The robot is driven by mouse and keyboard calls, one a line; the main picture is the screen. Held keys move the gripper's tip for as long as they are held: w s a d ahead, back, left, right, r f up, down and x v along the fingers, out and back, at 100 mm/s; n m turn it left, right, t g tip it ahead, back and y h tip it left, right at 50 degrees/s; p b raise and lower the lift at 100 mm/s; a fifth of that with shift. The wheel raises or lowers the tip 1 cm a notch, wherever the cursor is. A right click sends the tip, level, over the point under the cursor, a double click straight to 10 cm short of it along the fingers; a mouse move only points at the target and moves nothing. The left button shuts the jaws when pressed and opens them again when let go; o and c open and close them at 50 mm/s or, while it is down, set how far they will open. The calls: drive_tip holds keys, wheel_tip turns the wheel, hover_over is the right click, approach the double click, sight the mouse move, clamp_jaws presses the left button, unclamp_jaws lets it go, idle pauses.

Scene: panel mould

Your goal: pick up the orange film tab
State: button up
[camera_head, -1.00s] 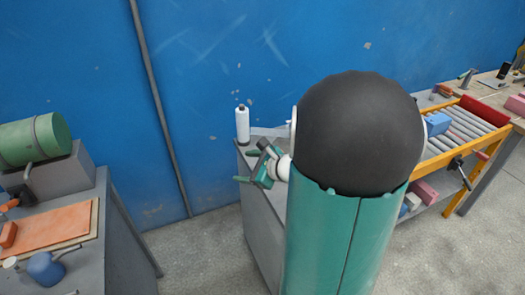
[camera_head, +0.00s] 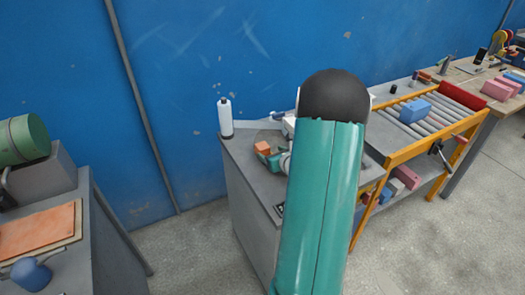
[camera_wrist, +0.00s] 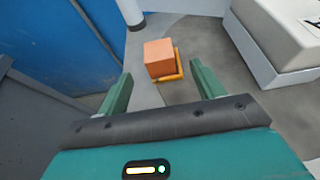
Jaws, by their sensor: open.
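The orange film tab shows in the wrist view as an orange block (camera_wrist: 158,56) with a yellow-orange strip around its right and lower sides. It sits on the grey bench top (camera_wrist: 203,45), ahead of my gripper. My gripper (camera_wrist: 160,70) is open, with one green finger on each side of the view and nothing between them. The block lies beyond the fingertips, roughly centred between them. In the head view the orange block (camera_head: 263,148) shows just past my gripper (camera_head: 270,160), partly hidden by it. My arm hides part of the bench.
A white bottle (camera_head: 225,118) stands on the bench's back left corner by the blue wall (camera_head: 200,50). A white box-like thing (camera_wrist: 285,35) is right of the block in the wrist view. A yellow roller conveyor (camera_head: 430,125) stands at the right, a second bench (camera_head: 110,240) at the left.

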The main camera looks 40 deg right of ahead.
sight(265, 150)
drive_tip(key=x, duration=0.5)
drive_tip(key=shift+w+d+f, duration=0.1)
drive_tip(key=shift+w, duration=0.25)
drive_tip(key=shift+c, duration=0.5)
drive_tip(key=c, duration=1)
